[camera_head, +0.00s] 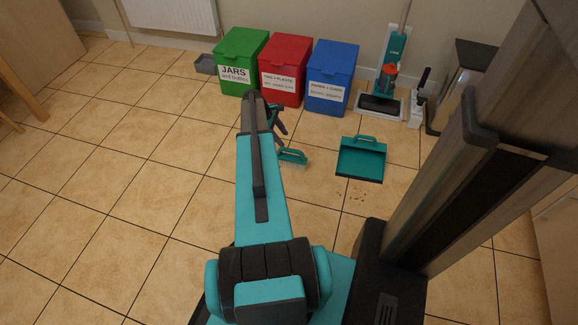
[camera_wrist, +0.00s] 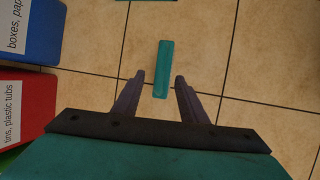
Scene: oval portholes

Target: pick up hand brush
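The hand brush (camera_head: 291,157) lies on the tiled floor, bristles down, with a teal back and handle and pale bristles. In the head view it is just right of my gripper (camera_head: 277,122), and part of it may be hidden by my arm. In the wrist view the teal brush (camera_wrist: 162,69) shows from above as a narrow upright strip. My gripper (camera_wrist: 159,83) is open and empty, its two dark fingers apart with the brush's near end between them in the picture. The brush appears to be on the floor below the fingertips; contact cannot be seen.
A teal dustpan (camera_head: 361,160) lies right of the brush, with crumbs (camera_head: 357,192) in front. Green (camera_head: 241,62), red (camera_head: 285,70) and blue (camera_head: 331,79) bins stand behind. A floor cleaner (camera_head: 391,66) and grey bin (camera_head: 463,85) stand back right. The left floor is clear.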

